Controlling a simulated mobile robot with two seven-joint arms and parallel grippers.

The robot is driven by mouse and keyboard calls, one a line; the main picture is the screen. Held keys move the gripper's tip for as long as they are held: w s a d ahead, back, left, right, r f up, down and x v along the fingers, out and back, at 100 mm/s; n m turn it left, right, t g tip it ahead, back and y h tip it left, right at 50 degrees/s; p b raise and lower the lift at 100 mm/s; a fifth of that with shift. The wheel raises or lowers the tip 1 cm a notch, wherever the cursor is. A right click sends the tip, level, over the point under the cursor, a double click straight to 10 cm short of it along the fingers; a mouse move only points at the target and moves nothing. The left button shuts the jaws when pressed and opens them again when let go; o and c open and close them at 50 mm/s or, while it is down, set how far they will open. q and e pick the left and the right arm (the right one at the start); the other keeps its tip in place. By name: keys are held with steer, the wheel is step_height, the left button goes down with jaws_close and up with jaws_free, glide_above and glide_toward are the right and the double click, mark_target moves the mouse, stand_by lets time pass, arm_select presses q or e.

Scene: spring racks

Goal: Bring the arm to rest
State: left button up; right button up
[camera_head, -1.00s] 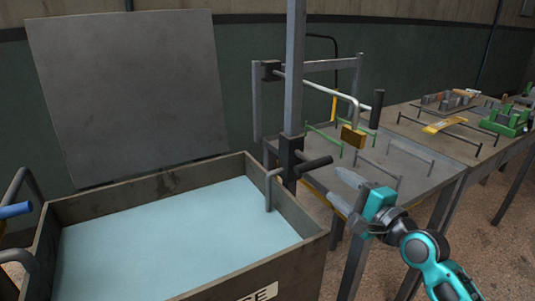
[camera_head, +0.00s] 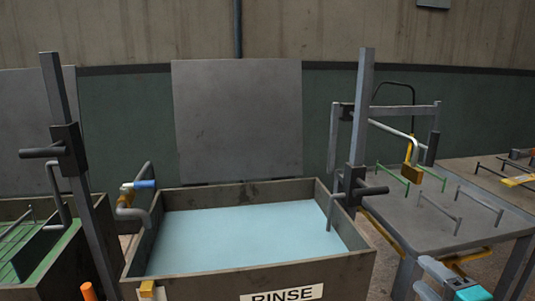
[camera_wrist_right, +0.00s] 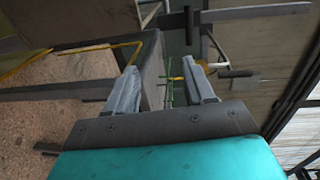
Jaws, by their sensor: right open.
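My right gripper (camera_head: 421,276) shows at the lower right of the head view, in front of the grey rack table. In the right wrist view its two grey fingers (camera_wrist_right: 160,70) stand apart with nothing between them. Its teal body fills the bottom of that view. The gripper is apart from the table in the head view. The rest of the right arm is cut off by the frame's lower edge. My left gripper is not in view.
The rinse tank (camera_head: 310,272) with pale blue liquid stands in the middle. A grey post (camera_head: 363,120) rises at its right corner. The grey table (camera_head: 440,215) carries green and grey rails. A brass block (camera_head: 414,173) hangs from a bent rod. Another tank (camera_head: 30,290) stands left.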

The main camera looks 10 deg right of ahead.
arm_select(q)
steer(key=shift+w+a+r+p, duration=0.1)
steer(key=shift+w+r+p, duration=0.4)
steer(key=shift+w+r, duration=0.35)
arm_select(e)
steer(key=s+a+f+n+g, duration=0.3)
steer(key=s+a+f+n, duration=0.3)
steer(key=a+f+n, duration=0.2)
steer(key=s+a+f+n+g, duration=0.3)
steer(key=s+a+f+n, duration=0.3)
steer(key=a+f+n, duration=0.3)
step_height(320, 180, down, 4)
steer(key=shift+f+n+y, duration=0.25)
steer(key=shift+n+y, duration=0.15)
steer(key=shift+n, duration=0.8)
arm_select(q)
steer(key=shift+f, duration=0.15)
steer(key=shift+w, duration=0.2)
